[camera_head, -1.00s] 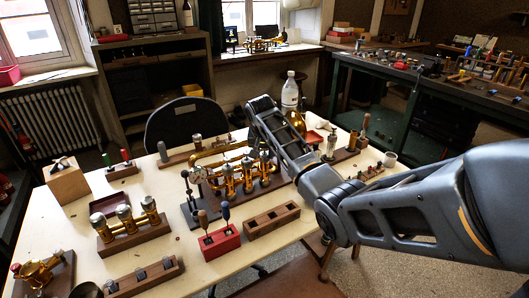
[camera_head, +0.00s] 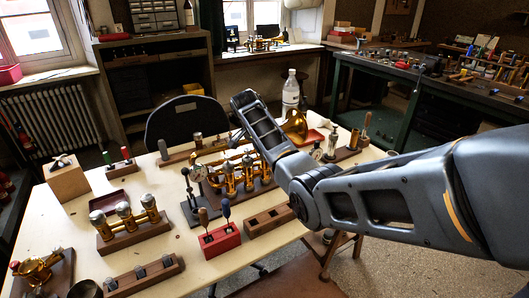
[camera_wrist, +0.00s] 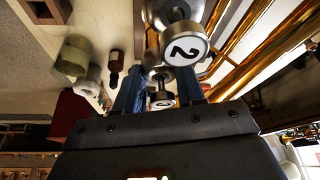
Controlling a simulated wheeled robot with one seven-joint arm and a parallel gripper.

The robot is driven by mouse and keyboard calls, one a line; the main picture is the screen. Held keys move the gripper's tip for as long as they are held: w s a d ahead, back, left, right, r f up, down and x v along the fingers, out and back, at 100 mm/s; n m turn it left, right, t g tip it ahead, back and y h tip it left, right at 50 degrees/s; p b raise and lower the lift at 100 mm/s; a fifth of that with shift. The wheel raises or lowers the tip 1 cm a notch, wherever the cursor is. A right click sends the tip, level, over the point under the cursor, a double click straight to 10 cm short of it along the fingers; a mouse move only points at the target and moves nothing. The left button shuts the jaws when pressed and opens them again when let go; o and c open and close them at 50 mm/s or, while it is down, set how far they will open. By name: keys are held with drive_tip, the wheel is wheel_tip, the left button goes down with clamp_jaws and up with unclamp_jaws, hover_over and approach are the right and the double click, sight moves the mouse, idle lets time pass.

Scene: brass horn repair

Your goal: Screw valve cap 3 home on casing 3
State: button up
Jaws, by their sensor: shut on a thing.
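The brass valve block (camera_head: 240,180) stands upright on a dark base at the middle of the table, with silver-topped casings in a row. In the wrist view, a round white button marked 2 (camera_wrist: 185,46) on a silver valve top is close beyond my fingers. My gripper (camera_wrist: 160,84) is shut on a small silver piece with a pale round top (camera_wrist: 162,99), which I take to be valve cap 3. Its mark is too small to read. Whether it touches casing 3 I cannot tell; the casing is hidden. In the head view my gripper is hidden behind the arm.
Brass tubes (camera_wrist: 250,45) run close to the right of my fingers in the wrist view. A red tool block (camera_head: 220,240) and a wooden block (camera_head: 270,219) stand in front.

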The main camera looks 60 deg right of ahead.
drive_tip(key=shift+m+g+b, duration=0.6)
drive_tip(key=shift+m+b, duration=0.3)
drive_tip(key=shift+m, duration=0.7)
drive_tip(key=shift+w+f+m+y+b, duration=0.1)
drive_tip(key=shift+m+y+b, duration=0.2)
drive_tip(key=shift+m+b, duration=0.25)
drive_tip(key=o, duration=1.2)
drive_tip(key=shift+o, duration=0.2)
drive_tip(key=v, duration=0.8)
drive_tip(key=shift+b, duration=0.4)
drive_tip(key=shift+d+f, duration=0.1)
